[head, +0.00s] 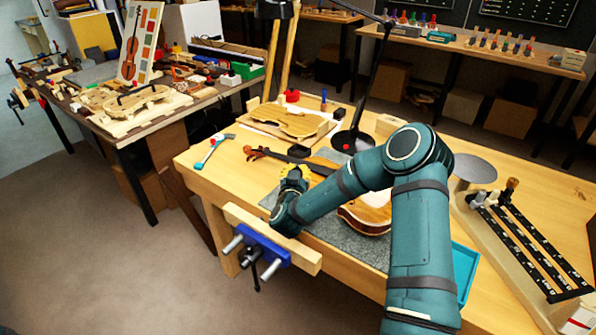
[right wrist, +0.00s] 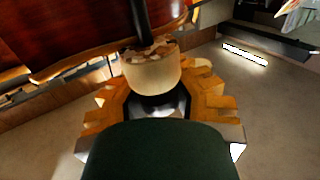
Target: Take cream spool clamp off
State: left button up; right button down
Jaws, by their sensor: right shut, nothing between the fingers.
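The cream spool clamp (right wrist: 152,75) shows in the right wrist view as a pale cylinder with a cork-flecked top on a dark rod, beside the glossy red-brown violin edge (right wrist: 75,35). In the head view my arm hides this clamp. The violin (head: 365,216) lies on a grey mat on the bench, partly behind my right arm. My right gripper (head: 294,178) is at the violin's near left side, shut and empty. In the right wrist view its yellow-orange toothed parts (right wrist: 211,98) lie close around the spool's lower end; contact is unclear. My left gripper is not in view.
A blue vise (head: 262,247) is on the bench's front edge. A black-strip rack (head: 530,240) with a few small clamps stands right, near a teal tray (head: 464,270). A black lamp base (head: 352,141) and pale violin plate (head: 290,120) are behind.

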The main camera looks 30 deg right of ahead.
jog(key=n+t+y, duration=0.1)
jog(key=n+y, duration=0.1)
jog(key=y, duration=0.1)
jog(key=n+t+y, duration=0.1)
jog(key=n+y, duration=0.1)
jog(key=y, duration=0.1)
jog(key=a+n+t+y, duration=0.1)
jog(key=n+t+y, duration=0.1)
jog(key=n+y, duration=0.1)
jog(key=shift+w+a+f+y, duration=0.1)
jog(key=shift+w+f+y, duration=0.1)
jog(key=shift+y, duration=0.4)
jog(key=n+y, duration=0.1)
jog(key=y, duration=0.1)
jog(key=n+y, duration=0.2)
jog(key=y, duration=0.1)
jog(key=n+g+y, duration=0.1)
jog(key=n+y, duration=0.1)
jog(key=shift+s+a+y, duration=0.1)
jog(key=shift+a+y, duration=0.2)
jog(key=shift+a, duration=0.1)
jog(key=shift+r, duration=0.1)
jog(key=shift+r, duration=0.1)
jog(key=c, duration=0.7)
grip_release()
notch_tip(320, 180, up, 10)
